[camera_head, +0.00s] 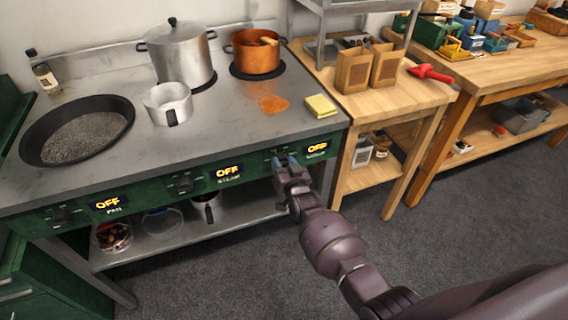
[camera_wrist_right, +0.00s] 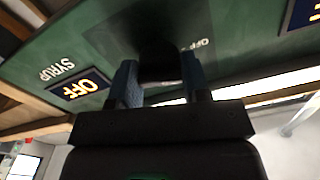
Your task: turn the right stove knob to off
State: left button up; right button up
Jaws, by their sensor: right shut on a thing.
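The right stove knob (camera_wrist_right: 158,58) is a dark round knob on the green front panel. In the right wrist view it sits between the two blue fingers of my right gripper (camera_wrist_right: 161,86), which are shut on it. In the head view my right gripper (camera_head: 282,161) is at the panel below the stove's right end and hides most of this knob. The display beside it, labelled SYRUP in the wrist view (camera_wrist_right: 82,86), reads OFF; it also shows in the head view (camera_head: 317,148). My left gripper is not in view.
The middle knob (camera_head: 184,184) and left knob (camera_head: 60,217) have displays that also read OFF. A copper pot (camera_head: 254,57), a steel pot (camera_head: 180,55) and a pan (camera_head: 77,130) stand on the stove. A wooden table (camera_head: 400,103) adjoins its right side.

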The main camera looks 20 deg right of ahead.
jog(key=shift+n, duration=1.3)
jog(key=o, duration=0.9)
jog(key=shift+o, duration=0.2)
jog(key=shift+s+p, duration=0.3)
jog(key=shift+s, duration=0.25)
jog(key=s+p, duration=0.1)
jog(key=s, duration=0.8)
jog(key=shift+s+d+p, duration=0.15)
jog(key=shift+s+p, duration=0.2)
